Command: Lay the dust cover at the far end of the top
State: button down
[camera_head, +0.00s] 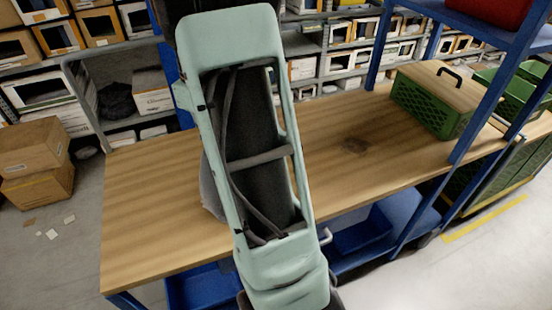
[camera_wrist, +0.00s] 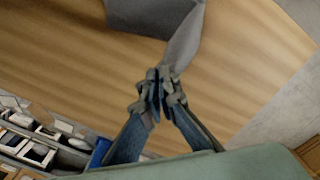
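The dust cover (camera_wrist: 185,44) is a grey cloth at the top of the wrist view. A narrow, pulled-up fold of it runs down to my gripper (camera_wrist: 162,78), whose fingers look shut on it. A darker grey part of the cover (camera_wrist: 145,14) spreads away beyond the fold and is cut off by the picture's edge. In the head view my arm hides the gripper and most of the cover; a grey edge (camera_head: 210,190) shows left of the arm, low over the wooden top (camera_head: 150,215). I cannot tell how much of the cover rests on the top.
A green crate with a wooden lid (camera_head: 432,98) stands on the right part of the top, near blue rack posts (camera_head: 480,100). The top's left part is clear. Shelves with boxes line the back. Cardboard boxes (camera_head: 35,160) stand on the floor at left.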

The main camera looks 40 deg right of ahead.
jog(key=shift+w+a+f+p, duration=0.35)
jog(key=shift+w+a+f, duration=0.5)
jog(key=shift+w+f, duration=0.7)
jog(key=shift+w+a+f+p, duration=0.4)
jog(key=shift+w+a+f, duration=0.5)
jog(key=shift+f, duration=1.15)
jog(key=shift+w+a+f+p, duration=0.35)
jog(key=shift+w+a+f, duration=0.45)
jog(key=shift+w+f, duration=0.75)
jog(key=shift+s+f, duration=0.2)
jog(key=shift+s, duration=0.1)
jog(key=c, duration=1.5)
grip_release()
jog(key=shift+r, duration=0.1)
notch_tip(320, 180, up, 12)
jog(key=shift+f, duration=0.1)
